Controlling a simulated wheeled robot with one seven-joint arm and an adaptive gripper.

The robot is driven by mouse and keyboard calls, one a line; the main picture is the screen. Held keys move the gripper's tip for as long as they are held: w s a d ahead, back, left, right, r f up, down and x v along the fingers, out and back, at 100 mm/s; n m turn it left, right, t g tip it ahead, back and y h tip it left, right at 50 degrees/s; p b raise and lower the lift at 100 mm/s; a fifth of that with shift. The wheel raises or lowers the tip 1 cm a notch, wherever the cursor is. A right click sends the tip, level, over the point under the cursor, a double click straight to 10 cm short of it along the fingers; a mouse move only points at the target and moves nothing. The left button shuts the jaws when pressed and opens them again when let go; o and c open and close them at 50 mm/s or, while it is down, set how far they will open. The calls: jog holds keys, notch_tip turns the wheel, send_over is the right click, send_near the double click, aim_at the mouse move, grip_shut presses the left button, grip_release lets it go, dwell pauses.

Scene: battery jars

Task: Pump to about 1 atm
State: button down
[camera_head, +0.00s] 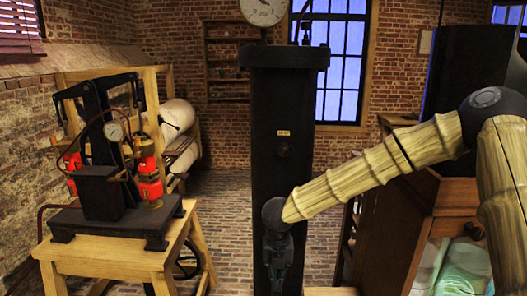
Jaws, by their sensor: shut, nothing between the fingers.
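A tall black column (283,170) stands in the middle, with a small pale label and a round knob on its front. A round white dial gauge (264,8) sits above its flanged top and is cut off by the frame; its reading is too small to tell. On the left, a black lever apparatus (105,185) with red cylinders (150,180) and a smaller gauge (114,131) stands on a wooden table. My gripper (277,278) is shut and empty, pointing down in front of the column's lower part. I cannot tell if it touches the column.
The wooden table (105,262) fills the lower left. A wooden cabinet (455,193) stands at the right, partly behind my arm. White rolls (177,118) lie on a rack at the back left. Brick floor (222,205) shows clear between table and column.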

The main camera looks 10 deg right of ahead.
notch_tip(320, 180, up, 6)
jog(key=p, duration=0.5)
notch_tip(320, 180, up, 8)
jog(key=shift+f, duration=0.15)
notch_tip(320, 180, down, 14)
jog(key=b, duration=0.5)
notch_tip(320, 180, up, 6)
jog(key=p, duration=0.5)
notch_tip(320, 180, up, 8)
dwell(0.5)
jog(key=shift+r, duration=2.15)
